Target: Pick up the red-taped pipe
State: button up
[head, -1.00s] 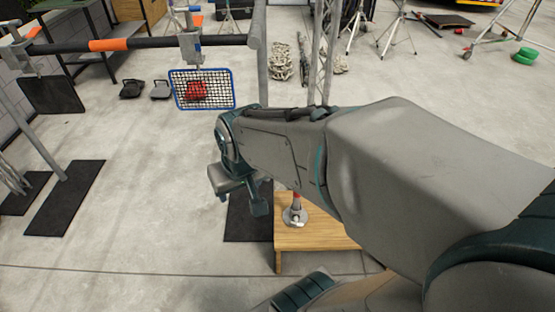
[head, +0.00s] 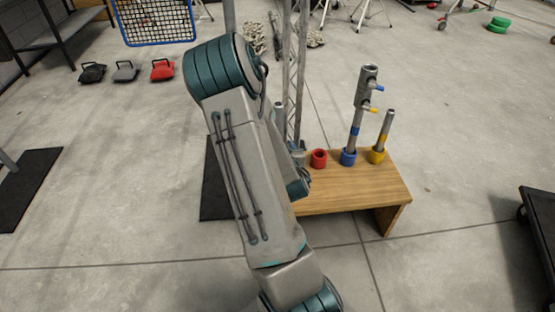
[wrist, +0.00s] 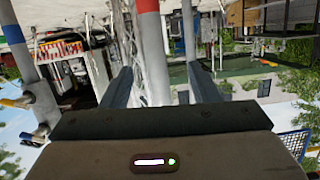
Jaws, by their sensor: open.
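The red-taped pipe (wrist: 147,6) shows at the top of the wrist view, its red band cut by the edge and grey pipe continuing from it. It lines up with the gap between the fingers; I cannot tell how far away it is. My gripper (wrist: 162,85) is open, with nothing seen held between its fingers. The wooden stand (head: 350,190) carries the pipes.
A red socket (head: 319,158) on the stand is empty. A blue-taped pipe with side valves (head: 356,115) stands in a blue socket, and a yellow-taped pipe (head: 386,130) in a yellow one. A lattice truss (head: 295,80) rises behind. Floor at right is mostly clear.

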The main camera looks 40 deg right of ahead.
jog(key=s+d+f+n+t+b, duration=0.25)
jog(key=s+f+b, duration=0.2)
jog(key=f, duration=0.35)
jog(key=w+d+t+b, duration=0.1)
jog(key=w+d+b, duration=0.2)
jog(key=w, duration=1)
jog(key=shift+w+d+r+y+b, duration=0.25)
jog(key=shift+d+y+b, duration=0.1)
jog(key=shift+b, duration=0.25)
jog(key=shift+m, duration=0.25)
grip_shut()
